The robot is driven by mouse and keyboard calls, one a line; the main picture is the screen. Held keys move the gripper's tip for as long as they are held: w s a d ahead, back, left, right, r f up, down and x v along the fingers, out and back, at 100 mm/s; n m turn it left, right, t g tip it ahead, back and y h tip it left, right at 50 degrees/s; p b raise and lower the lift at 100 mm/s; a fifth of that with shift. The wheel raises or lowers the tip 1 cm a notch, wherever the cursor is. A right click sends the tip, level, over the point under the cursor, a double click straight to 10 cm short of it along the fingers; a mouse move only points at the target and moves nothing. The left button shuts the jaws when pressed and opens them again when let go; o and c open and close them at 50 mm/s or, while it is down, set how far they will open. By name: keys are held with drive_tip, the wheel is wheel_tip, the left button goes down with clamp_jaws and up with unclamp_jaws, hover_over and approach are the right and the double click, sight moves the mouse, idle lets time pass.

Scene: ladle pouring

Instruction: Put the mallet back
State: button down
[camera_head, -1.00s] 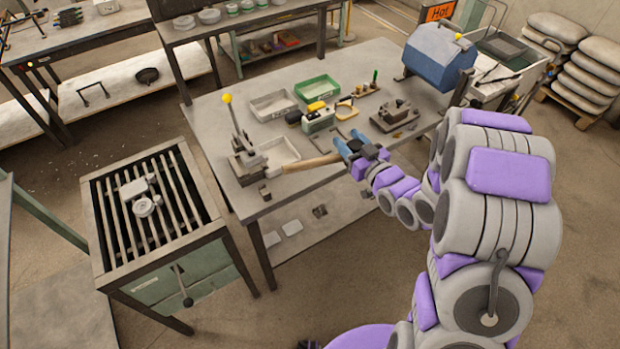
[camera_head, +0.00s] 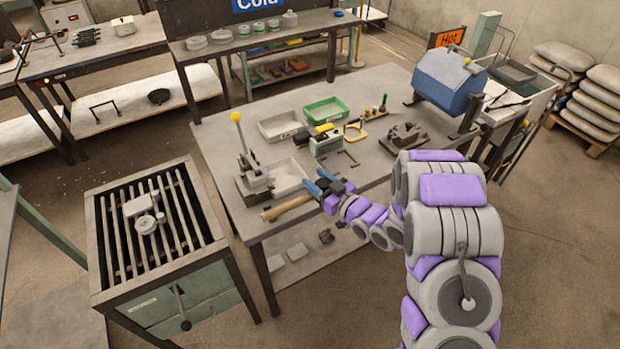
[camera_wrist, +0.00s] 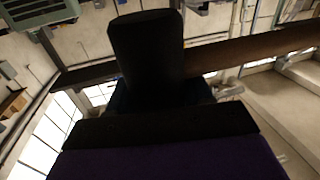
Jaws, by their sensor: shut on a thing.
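The mallet shows by its pale wooden handle (camera_head: 288,207), which points left from my gripper (camera_head: 318,186) near the front edge of the grey workbench (camera_head: 225,140). My gripper has blue fingers and is shut on the mallet. Whether the handle touches the bench is unclear. A lever tool with a yellow knob (camera_head: 236,117) stands left of my gripper.
A slatted grate table (camera_head: 160,225) is at left.

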drive_tip(key=shift+w+a+f+b, duration=0.4)
drive_tip(key=shift+w+f, duration=0.25)
drive_tip(key=shift+w, duration=0.25)
drive_tip(key=shift+w+a+f+b, duration=0.3)
drive_tip(key=shift+w+a+f, duration=0.25)
drive_tip(key=shift+w, duration=0.4)
drive_tip(key=shift+w+a+f+b, duration=0.35)
drive_tip(key=shift+w+f, duration=0.4)
drive_tip(key=shift+w, duration=0.15)
drive_tip(key=shift+f, duration=0.35)
drive_tip(key=shift+c, duration=2.4)
unclamp_jaws()
drive_tip(key=shift+f, duration=0.1)
